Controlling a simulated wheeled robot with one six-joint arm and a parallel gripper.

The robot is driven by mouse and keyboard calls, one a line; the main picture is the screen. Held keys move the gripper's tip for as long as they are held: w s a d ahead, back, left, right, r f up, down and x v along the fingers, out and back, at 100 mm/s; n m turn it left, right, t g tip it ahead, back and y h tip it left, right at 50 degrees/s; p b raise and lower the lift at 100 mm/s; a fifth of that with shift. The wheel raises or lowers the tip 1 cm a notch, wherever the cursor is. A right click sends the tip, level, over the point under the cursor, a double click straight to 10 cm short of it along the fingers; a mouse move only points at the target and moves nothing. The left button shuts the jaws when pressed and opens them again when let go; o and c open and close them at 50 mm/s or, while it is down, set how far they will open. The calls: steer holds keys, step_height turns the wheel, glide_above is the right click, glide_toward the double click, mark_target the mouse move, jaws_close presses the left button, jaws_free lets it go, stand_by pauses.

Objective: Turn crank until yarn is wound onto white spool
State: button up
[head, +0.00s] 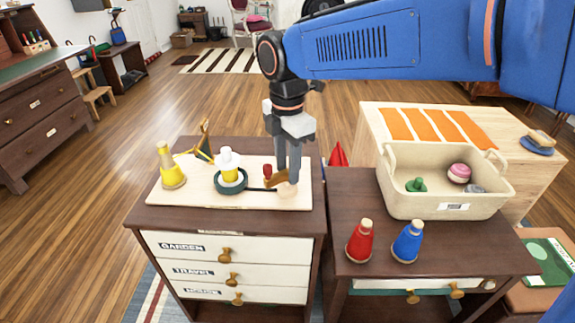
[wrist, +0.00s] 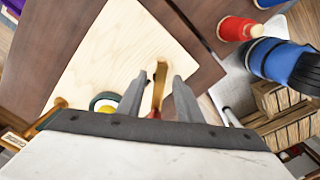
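The white spool (head: 228,160) stands on a dark green ring (head: 231,187) on a pale wooden board (head: 205,203), with a yellow band around its middle. A yellow yarn cone (head: 170,175) stands at the board's left, and a yellow strand shows near the wooden guide (head: 204,140) behind. The crank, with a dark bar and a brown wooden part (head: 277,180), is at the board's right; it also shows in the wrist view (wrist: 160,80). My gripper (head: 287,180) is low over the crank. In the wrist view my gripper (wrist: 157,92) has its fingers apart, one either side of the brown part, with gaps visible.
A red knob (head: 267,171) is close left of my fingers. A red cone (head: 361,243) and a blue cone (head: 408,243) stand on the right cabinet. A cream bin (head: 445,205) with several objects sits behind them. Labelled drawers (head: 190,248) are below the board.

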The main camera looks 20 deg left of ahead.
jaws_close()
steer(key=m, duration=0.7)
steer(key=shift+m, duration=0.3)
steer(key=m, duration=0.6)
stand_by(0.6)
